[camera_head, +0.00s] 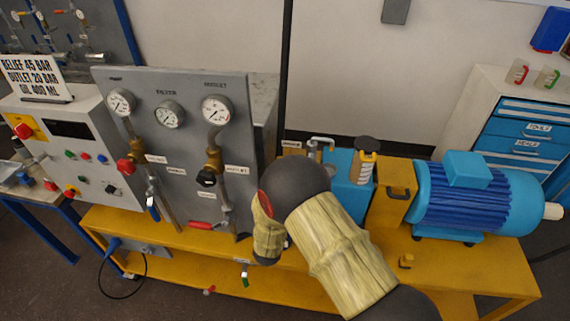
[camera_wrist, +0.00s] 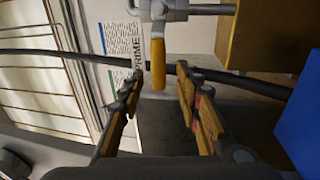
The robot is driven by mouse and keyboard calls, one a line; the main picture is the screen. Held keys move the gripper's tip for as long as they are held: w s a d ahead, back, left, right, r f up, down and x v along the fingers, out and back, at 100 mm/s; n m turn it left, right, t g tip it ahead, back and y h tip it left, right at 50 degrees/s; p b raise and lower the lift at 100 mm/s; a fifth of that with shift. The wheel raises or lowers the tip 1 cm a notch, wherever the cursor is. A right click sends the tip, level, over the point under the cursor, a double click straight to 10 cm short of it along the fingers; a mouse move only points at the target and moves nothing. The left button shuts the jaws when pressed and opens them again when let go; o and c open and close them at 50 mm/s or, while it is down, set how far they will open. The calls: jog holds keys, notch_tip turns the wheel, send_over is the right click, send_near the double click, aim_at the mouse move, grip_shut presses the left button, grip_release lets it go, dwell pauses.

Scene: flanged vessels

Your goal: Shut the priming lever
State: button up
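The priming lever (camera_wrist: 157,66) shows in the wrist view as a yellow-orange handle on grey metal valve fittings (camera_wrist: 170,12), beside a white label reading PRIME (camera_wrist: 120,45). It lies along the picture's up-down direction, with its free end toward my gripper (camera_wrist: 160,76). My gripper is open, its two fingers on either side of the handle's free end in the picture. I see no clear contact; the depth between them is hard to tell. In the head view my arm hides my gripper and the lever.
A dark hose or bar (camera_wrist: 70,52) crosses behind the fingers in the wrist view. A blue block (camera_wrist: 300,125) stands at the right there. In the head view, a grey gauge panel (camera_head: 185,100) stands left of my arm and a blue motor (camera_head: 470,200) right, on a yellow bench (camera_head: 480,265).

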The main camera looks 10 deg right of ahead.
jog(key=v, duration=0.7)
dwell(0.3)
jog(key=w+r+m+g+y, duration=0.2)
jog(key=w+r+m, duration=0.1)
jog(key=w+r, duration=0.15)
jog(key=s+r+m+g+y, duration=0.2)
jog(key=s+r+m+y, duration=0.1)
jog(key=r, duration=0.3)
jog(key=s+r+m+g+y, duration=0.2)
jog(key=s+r+g+y, duration=0.1)
jog(key=r, duration=0.3)
jog(key=s+d+r+m+g, duration=0.1)
jog(key=s+d, duration=0.3)
jog(key=s, duration=0.6)
jog(key=s+d+r+m+g+h, duration=0.1)
jog(key=s+d+m+g, duration=0.2)
jog(key=s, duration=0.7)
jog(key=s+d+r+m+g, duration=0.1)
jog(key=s+d, duration=0.3)
jog(key=s, duration=0.6)
jog(key=shift+s+d+m+g+h, duration=0.3)
jog(key=shift+m+g+h, duration=0.1)
jog(key=shift+m+g, duration=0.4)
